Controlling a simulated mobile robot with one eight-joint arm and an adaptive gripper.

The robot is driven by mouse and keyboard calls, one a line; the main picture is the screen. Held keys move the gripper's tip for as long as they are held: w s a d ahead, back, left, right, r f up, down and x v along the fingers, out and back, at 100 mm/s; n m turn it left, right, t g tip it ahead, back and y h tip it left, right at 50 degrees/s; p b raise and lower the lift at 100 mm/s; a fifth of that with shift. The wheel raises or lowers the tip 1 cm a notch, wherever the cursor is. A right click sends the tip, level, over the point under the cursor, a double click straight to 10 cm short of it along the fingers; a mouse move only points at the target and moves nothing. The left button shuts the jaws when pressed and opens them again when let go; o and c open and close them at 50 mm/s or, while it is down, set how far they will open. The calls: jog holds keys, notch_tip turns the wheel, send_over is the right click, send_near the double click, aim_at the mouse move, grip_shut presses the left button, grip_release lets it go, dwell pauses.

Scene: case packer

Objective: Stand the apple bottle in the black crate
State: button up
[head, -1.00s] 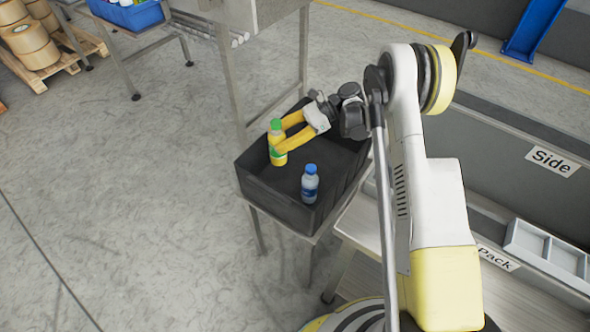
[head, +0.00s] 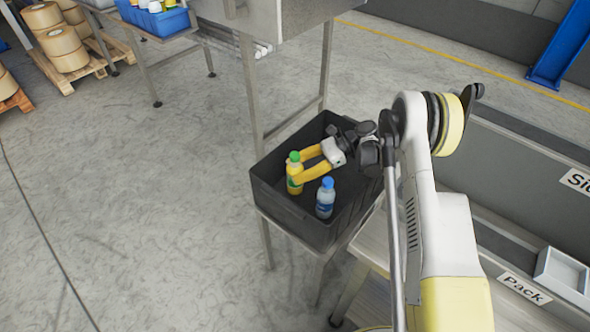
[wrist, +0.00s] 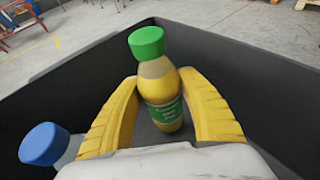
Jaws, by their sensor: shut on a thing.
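The apple bottle (head: 294,174) is yellow with a green cap and a green label. It is upright inside the black crate (head: 280,207), near its left wall in the head view. My gripper (head: 308,163) has yellow fingers and is shut on the bottle from the right. The wrist view shows the bottle (wrist: 160,90) between both fingers, leaning slightly in the picture. The crate walls rise around it. I cannot tell whether its base touches the crate floor.
A bottle with a blue cap (head: 325,198) stands in the crate close to my gripper. The crate rests on a metal stand. A bench with a "Pack" sign (head: 525,289) is at right, and a blue bin (head: 160,20) is at the top left.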

jog(key=shift+f, duration=0.35)
jog(key=o, duration=1.4)
jog(key=shift+c, duration=0.2)
jog(key=shift+r, duration=0.15)
